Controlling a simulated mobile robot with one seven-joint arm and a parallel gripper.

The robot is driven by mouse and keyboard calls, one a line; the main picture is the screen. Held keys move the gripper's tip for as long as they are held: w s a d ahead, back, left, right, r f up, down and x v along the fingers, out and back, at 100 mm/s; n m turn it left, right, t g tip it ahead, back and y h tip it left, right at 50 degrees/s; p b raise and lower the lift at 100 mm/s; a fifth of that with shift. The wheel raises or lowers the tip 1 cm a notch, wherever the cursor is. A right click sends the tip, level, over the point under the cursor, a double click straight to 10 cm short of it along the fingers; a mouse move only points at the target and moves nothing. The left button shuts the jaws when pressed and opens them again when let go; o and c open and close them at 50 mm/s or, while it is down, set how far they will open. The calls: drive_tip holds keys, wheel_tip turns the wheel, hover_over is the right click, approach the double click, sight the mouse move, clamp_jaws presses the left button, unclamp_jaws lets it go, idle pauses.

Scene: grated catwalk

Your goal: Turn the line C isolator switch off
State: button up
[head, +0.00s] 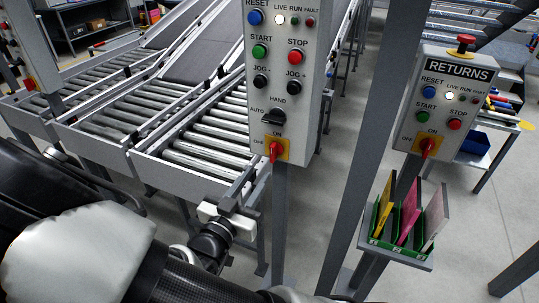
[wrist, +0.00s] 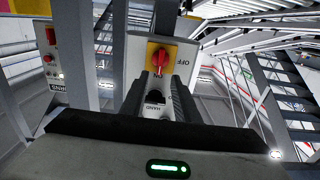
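A grey control panel (head: 288,75) carries a red isolator handle (head: 275,150) on a yellow plate near its bottom edge. The handle stands upright, in line with the ON mark above it; OFF is to its left. The panel's line name is out of frame. In the wrist view the red handle (wrist: 160,57) appears upside down, ahead of my fingers. My gripper (head: 250,197) is below and left of the panel, apart from the handle. In the wrist view my gripper (wrist: 160,80) has its dark fingers spread, with nothing between them.
A RETURNS panel (head: 446,100) with its own red handle (head: 428,147) stands at the right. A grey post (head: 365,120) rises between the panels. A green holder (head: 400,236) with folders sits below the RETURNS panel. Roller conveyors (head: 130,110) lie behind my arm at the left.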

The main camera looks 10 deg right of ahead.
sight(271, 154)
drive_tip(key=x, duration=1)
drive_tip(key=shift+c, duration=0.3)
clamp_jaws()
